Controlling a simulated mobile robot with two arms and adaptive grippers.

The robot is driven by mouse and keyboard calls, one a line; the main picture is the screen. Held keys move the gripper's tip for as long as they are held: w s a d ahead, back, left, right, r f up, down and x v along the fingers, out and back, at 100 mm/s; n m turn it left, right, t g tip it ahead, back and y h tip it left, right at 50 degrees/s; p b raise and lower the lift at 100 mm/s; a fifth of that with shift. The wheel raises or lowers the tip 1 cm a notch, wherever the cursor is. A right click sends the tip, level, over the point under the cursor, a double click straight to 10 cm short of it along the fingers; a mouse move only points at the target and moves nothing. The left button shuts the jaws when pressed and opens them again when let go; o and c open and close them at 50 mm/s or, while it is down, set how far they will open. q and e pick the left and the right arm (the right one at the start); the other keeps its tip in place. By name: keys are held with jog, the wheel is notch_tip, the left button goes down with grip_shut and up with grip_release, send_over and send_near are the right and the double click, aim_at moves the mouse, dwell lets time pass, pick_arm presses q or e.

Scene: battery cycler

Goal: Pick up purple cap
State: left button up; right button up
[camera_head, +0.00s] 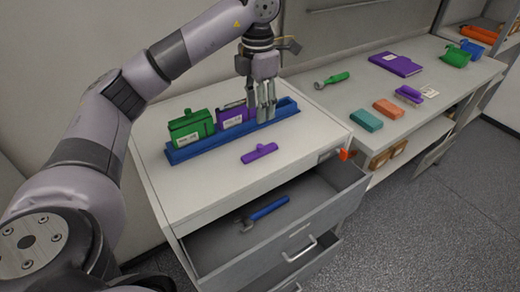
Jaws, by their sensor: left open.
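A small purple cap (259,153) with a raised tab lies on the white cabinet top, in front of the blue rack (200,152). My left gripper (263,117) points down over the right part of the rack, behind the cap and apart from it. Its fingers are open, and I see nothing between them. A purple block (232,117) with a white label stands in the rack just left of the fingers, partly hidden by them. A green block (190,128) with a label stands at the rack's left end. My right gripper is not in view.
The cabinet's upper drawer (300,238) is open, with a blue-handled tool (267,208) inside. The cabinet top around the cap is clear.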

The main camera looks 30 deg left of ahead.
aim_at(260, 146)
pick_arm(q)
jog(key=f, duration=0.5)
jog(key=shift+w+a+f+p, duration=0.2)
jog(key=shift+w+f+p, duration=0.05)
jog(key=shift+p, duration=0.05)
notch_tip(260, 146, down, 3)
jog(key=shift+f+p, duration=0.15)
jog(key=shift+p, duration=0.2)
jog(key=shift+d+f, duration=0.1)
jog(key=shift+f, duration=0.1)
jog(key=shift+f+p, duration=0.3)
jog(key=f, duration=0.1)
jog(key=f+p, duration=0.1)
jog(key=f, duration=0.1)
jog(key=shift+w+f+p, duration=0.25)
jog(key=shift+f+p, duration=0.15)
jog(key=shift+f, duration=0.45)
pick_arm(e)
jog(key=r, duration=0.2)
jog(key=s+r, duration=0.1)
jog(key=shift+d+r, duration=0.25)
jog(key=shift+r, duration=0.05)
